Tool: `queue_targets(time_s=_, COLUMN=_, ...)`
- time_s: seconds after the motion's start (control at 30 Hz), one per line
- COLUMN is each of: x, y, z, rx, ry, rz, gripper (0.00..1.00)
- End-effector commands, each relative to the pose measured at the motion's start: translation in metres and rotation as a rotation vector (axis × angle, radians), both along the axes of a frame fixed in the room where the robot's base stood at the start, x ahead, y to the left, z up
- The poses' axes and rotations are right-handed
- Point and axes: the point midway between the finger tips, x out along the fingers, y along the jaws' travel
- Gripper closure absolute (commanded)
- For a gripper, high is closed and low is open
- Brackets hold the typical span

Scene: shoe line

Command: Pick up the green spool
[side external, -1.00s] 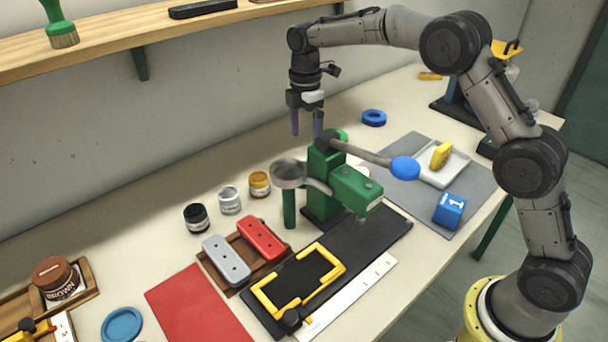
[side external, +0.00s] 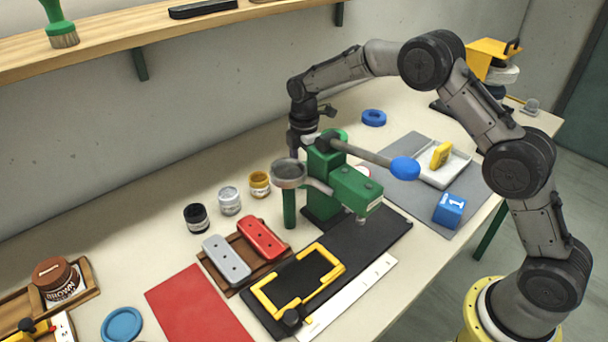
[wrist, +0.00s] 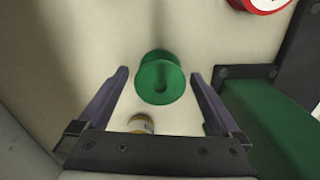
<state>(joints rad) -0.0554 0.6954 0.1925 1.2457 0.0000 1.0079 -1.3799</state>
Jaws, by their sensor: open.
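The green spool (wrist: 160,80) stands on the pale bench in the wrist view, with its round top flange facing the camera. My gripper (wrist: 158,73) is open, with one finger to the left and one to the right of the spool in that view. Gaps show between the spool and both fingers. In the side view my gripper (side external: 303,150) is low behind the green press, which partly hides its fingers. A patch of green shows behind the press there, but I cannot tell whether it is the spool.
The green press (side external: 352,190) stands close to my gripper, and its green body (wrist: 265,120) is at right in the wrist view. A yellow-lidded jar (side external: 259,184) is nearby. A blue ring (side external: 373,118) lies behind. Bare bench lies left of the spool.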

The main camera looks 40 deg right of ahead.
Motion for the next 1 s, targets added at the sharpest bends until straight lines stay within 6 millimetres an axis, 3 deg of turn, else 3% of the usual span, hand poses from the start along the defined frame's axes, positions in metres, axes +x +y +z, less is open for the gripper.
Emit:
queue_targets(time_s=0.1, x=0.0, y=0.0, z=0.0, rx=0.0, ry=0.0, rz=0.0, gripper=0.0)
queue_targets(time_s=0.57, x=0.0, y=0.0, z=0.001, rx=0.0, ry=0.0, rz=0.0, gripper=0.83)
queue_targets(time_s=0.83, x=0.0, y=0.0, z=0.003, rx=0.0, ry=-0.001, rz=0.0, gripper=0.85)
queue_targets(time_s=1.0, x=0.001, y=0.0, z=0.024, rx=0.0, ry=-0.006, rz=0.0, gripper=0.85)
